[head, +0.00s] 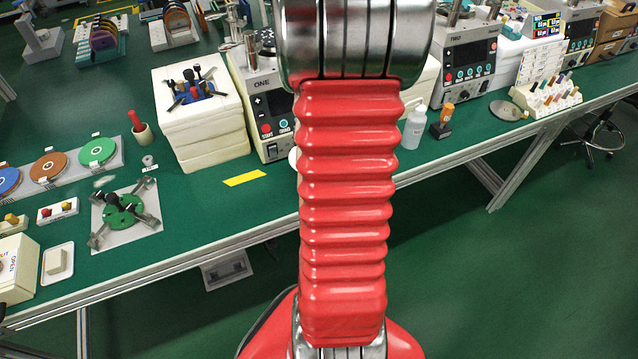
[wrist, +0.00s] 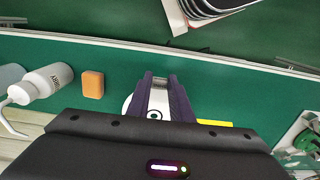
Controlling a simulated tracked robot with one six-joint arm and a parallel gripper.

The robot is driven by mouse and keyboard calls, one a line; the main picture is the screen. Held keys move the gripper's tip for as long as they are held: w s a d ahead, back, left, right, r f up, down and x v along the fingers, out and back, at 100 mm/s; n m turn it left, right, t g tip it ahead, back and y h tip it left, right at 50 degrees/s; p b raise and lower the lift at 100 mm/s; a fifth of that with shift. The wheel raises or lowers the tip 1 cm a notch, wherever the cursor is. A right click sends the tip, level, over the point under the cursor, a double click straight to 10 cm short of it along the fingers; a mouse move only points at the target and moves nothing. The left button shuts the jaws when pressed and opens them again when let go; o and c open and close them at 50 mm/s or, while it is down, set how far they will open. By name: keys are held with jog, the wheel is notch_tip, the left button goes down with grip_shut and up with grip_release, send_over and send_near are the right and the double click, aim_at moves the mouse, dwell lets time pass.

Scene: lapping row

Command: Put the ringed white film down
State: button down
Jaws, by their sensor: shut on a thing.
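The ringed white film (wrist: 156,103) is a white round piece with a dark ring mark, seen in the wrist view between the fingers of my gripper (wrist: 160,88). My gripper is shut on it, over the green bench top near the bench's front edge. The fingers cover parts of the film, and its height above the bench is hard to tell. In the head view my red arm hides the gripper; only a pale sliver shows at the arm's left side, and I cannot tell if it is the film.
A yellow tape strip (head: 244,178) lies on the green bench (head: 205,215). Left are a fixture plate (head: 105,240) and coloured discs (head: 97,151). Behind stand a white block stack (head: 205,135) and machine ONE (head: 266,105). Right are a white bottle (head: 414,128) and an orange-topped stamp (head: 444,122).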

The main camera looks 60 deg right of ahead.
jog(key=shift+f, duration=1.95)
jog(key=shift+f, duration=1.85)
jog(key=c, duration=1.6)
grip_release()
jog(key=shift+f, duration=0.1)
notch_tip(320, 180, up, 12)
jog(key=shift+r, duration=0.1)
